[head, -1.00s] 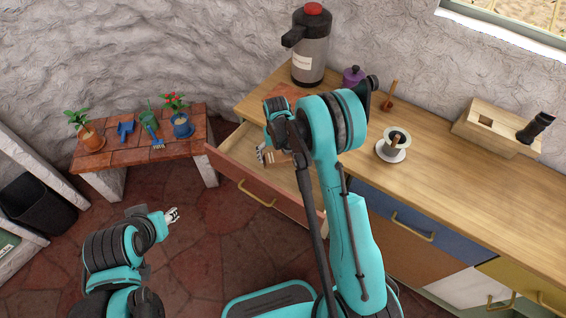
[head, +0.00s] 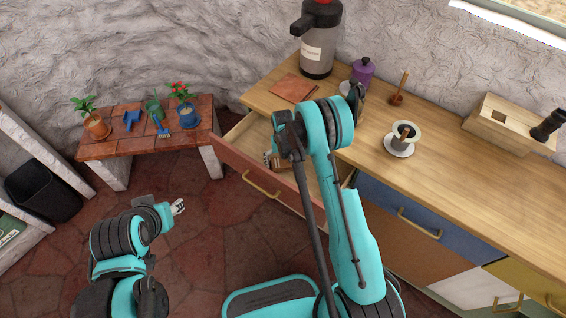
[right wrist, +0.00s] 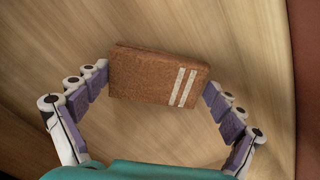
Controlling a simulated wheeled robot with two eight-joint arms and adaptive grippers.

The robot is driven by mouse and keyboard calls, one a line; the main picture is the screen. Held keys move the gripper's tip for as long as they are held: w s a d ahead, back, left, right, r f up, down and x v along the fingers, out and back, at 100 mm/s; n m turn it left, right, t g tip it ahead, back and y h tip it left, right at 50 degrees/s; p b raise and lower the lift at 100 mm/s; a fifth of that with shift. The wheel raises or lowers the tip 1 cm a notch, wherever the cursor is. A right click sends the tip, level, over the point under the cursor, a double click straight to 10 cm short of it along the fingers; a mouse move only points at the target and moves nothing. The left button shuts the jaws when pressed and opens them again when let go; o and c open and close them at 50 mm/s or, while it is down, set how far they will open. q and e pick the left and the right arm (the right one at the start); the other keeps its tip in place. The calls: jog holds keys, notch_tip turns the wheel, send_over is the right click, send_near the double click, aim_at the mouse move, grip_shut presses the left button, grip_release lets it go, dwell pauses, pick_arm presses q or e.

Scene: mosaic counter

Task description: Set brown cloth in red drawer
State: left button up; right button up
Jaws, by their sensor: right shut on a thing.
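The red drawer (head: 236,163) stands pulled out at the left end of the counter. The brown cloth (right wrist: 158,73), a folded block with two white stripes, lies between the fingers of my right gripper (right wrist: 158,90) in the right wrist view. Pale wood fills the view behind it. In the head view my right gripper (head: 268,160) is over the open drawer, and the cloth (head: 285,163) shows partly behind my arm. I cannot tell whether it touches the drawer bottom. My left gripper (head: 178,207) is over the floor, away from the drawer, too small to read.
On the counter (head: 445,150) stand a flask (head: 317,45), a flat terracotta mat (head: 294,88), a purple pot (head: 362,72), a cup on a saucer (head: 399,147) and a wooden box (head: 497,122). A brick bench (head: 110,143) with plants is at the left. A blue drawer (head: 415,215) is shut.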

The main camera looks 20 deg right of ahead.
jog(key=shift+f, duration=0.15)
jog(key=o, duration=0.8)
jog(key=shift+c, duration=0.2)
